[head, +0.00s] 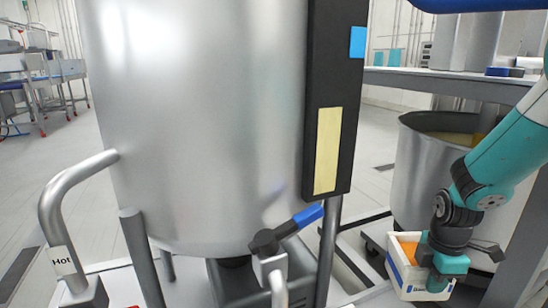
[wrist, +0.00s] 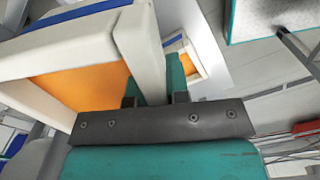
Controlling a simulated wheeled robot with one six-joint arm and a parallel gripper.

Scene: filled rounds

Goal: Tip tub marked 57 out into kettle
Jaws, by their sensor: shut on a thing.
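A white tub (head: 408,284) with a blue stripe and orange contents is at the lower right of the head view. My gripper (head: 440,274) is shut on it at its right side. In the wrist view the tub's pale rim (wrist: 88,42) and orange contents (wrist: 88,85) lie close to the jaws (wrist: 153,90). I cannot read a number on the tub. A large steel vessel (head: 200,120) fills the middle of the head view; its top is out of view. A second, open steel vessel (head: 412,170) stands behind my arm, with something yellowish inside. I cannot tell which is the kettle.
A valve with a blue handle (head: 307,216) and a pipe marked Hot (head: 50,210) stick out from the large vessel. A grey shelf (head: 450,82) runs above the second vessel. Another orange patch with a pale rim (wrist: 190,62) shows beyond the jaws.

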